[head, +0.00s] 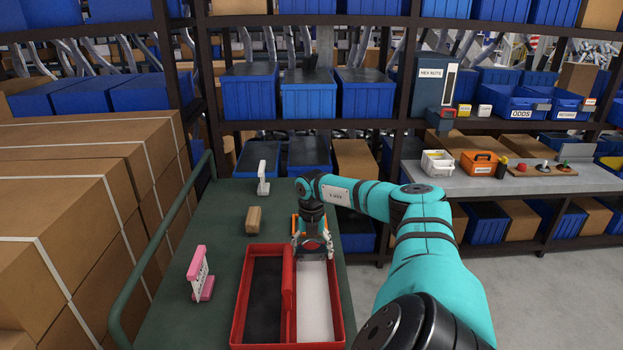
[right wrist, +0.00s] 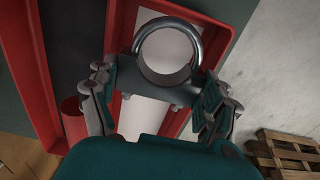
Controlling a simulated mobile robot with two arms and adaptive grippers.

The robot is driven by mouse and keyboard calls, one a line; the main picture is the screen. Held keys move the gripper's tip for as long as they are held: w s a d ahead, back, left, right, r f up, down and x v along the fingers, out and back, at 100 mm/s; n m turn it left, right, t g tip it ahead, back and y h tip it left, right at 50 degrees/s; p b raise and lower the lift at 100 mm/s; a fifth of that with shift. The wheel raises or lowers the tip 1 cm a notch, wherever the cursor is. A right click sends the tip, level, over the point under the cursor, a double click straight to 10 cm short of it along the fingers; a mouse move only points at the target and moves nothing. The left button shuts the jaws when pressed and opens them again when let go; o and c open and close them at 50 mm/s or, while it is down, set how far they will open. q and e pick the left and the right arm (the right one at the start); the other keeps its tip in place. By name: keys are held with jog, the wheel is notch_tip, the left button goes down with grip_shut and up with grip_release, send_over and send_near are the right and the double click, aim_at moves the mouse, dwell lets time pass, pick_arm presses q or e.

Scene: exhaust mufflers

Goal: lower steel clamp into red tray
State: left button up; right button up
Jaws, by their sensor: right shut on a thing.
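The steel clamp (right wrist: 168,82) is a shiny ring on a flat grey base, seen in the right wrist view. My right gripper (head: 313,254) is shut on it, with one finger at each side of the base. The red tray (head: 239,302) has a black-floored left compartment and a white-floored right one. The gripper and clamp are over the far part of the white compartment. The tray also shows beneath them in the right wrist view (right wrist: 39,105). Whether the clamp touches the floor, I cannot tell. My left gripper is not in view.
The tray lies on a green bench (head: 175,310) with a rail (head: 160,262) along its left. A pink stand with a card (head: 201,275), a wooden block (head: 254,219) and a white stand (head: 262,178) stand left of and beyond the tray. Stacked cartons (head: 70,210) fill the left.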

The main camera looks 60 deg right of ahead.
aim_at(312, 269)
jog(key=shift+f+b, duration=1.65)
jog(key=shift+f, duration=0.8)
dwell(1.3)
jog(key=o, duration=1.2)
jog(key=shift+d+r, duration=0.1)
jog(key=shift+r, duration=0.15)
notch_tip(312, 269, up, 12)
jog(key=shift+f, duration=0.25)
jog(key=shift+r, duration=0.1)
